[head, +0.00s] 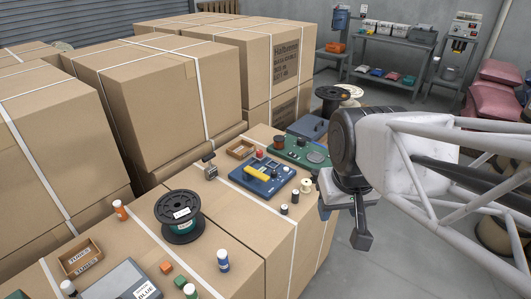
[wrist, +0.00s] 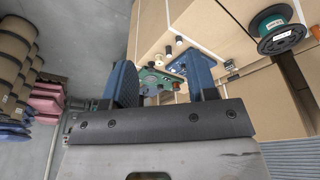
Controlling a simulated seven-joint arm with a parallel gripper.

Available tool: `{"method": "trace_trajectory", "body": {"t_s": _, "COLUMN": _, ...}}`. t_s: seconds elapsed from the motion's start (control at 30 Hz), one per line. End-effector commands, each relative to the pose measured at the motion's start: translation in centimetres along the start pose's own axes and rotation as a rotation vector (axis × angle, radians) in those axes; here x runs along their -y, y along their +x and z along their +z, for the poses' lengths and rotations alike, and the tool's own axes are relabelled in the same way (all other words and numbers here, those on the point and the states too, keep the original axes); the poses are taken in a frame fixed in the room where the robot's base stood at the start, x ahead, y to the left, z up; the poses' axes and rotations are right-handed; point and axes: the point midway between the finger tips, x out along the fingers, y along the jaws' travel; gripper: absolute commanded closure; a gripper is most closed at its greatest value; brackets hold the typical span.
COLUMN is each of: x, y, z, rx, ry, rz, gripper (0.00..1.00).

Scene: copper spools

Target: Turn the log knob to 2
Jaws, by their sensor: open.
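A blue panel (head: 283,184) with a yellow bar and small fittings lies on the carton top. Behind it is a green panel (head: 292,153) with a round grey part and small knobs. The labels are too small to read, so I cannot tell which fitting is the log knob. My gripper (head: 361,232) hangs in the air to the right of the panels, past the carton edge, apart from them. In the wrist view my gripper (wrist: 165,78) is open and empty, with the green panel (wrist: 156,82) and the blue panel (wrist: 197,68) seen between and behind its fingers.
A green-wound spool (head: 180,217) stands on the near carton, with a wooden box (head: 82,257) and small bottles around it. Small cylinders (head: 294,196) stand right of the blue panel. Tall strapped cartons (head: 150,80) rise at the left.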

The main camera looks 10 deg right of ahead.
Motion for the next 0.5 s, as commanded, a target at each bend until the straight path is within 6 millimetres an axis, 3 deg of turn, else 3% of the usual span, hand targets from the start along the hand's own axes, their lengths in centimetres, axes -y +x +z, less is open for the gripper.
{"method": "trace_trajectory", "body": {"t_s": 0.5, "x": 0.5, "y": 2.3, "z": -10.8, "rx": 0.047, "ry": -0.11, "rz": -0.003, "gripper": 0.47}}
